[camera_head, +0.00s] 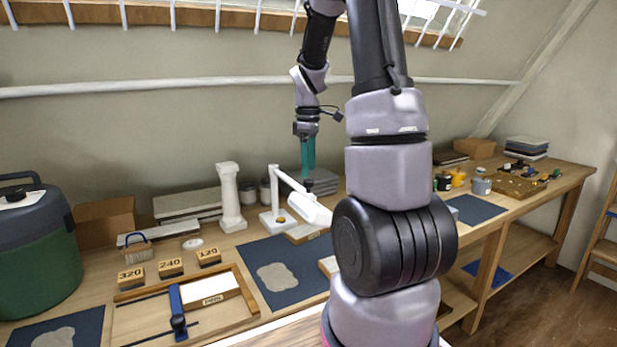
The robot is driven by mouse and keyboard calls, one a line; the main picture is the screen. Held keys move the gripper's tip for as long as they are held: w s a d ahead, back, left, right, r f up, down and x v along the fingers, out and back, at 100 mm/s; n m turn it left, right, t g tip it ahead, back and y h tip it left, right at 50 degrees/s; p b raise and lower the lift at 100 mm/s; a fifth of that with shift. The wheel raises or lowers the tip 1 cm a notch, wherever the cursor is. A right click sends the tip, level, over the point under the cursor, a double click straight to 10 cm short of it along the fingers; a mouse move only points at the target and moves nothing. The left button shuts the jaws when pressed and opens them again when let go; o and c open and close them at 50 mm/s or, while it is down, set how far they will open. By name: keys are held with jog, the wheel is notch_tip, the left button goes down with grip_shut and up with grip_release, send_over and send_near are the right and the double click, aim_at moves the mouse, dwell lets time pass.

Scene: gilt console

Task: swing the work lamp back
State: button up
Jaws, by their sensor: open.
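The white work lamp (275,190) stands on the bench in the middle of the view. Its square base carries an upright post, and a jointed arm slopes down to the right to the white lamp head (310,208). My gripper (308,176) points down with its teal fingers just above the lamp arm and head. It holds nothing that I can see. The fingers overlap in this view, so the gap between them is hidden, and I cannot tell whether they touch the lamp. My arm hides the bench right of the lamp head.
A white column (230,198) stands left of the lamp. A dark blue mat (284,272) lies in front, with a wooden tray (245,318) and number blocks (171,267) to its left. A green cooler (38,250) fills the far left. Another mat (474,210) lies right.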

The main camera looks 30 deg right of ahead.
aim_at(308, 180)
jog(key=shift+f, duration=1.85)
grip_shut()
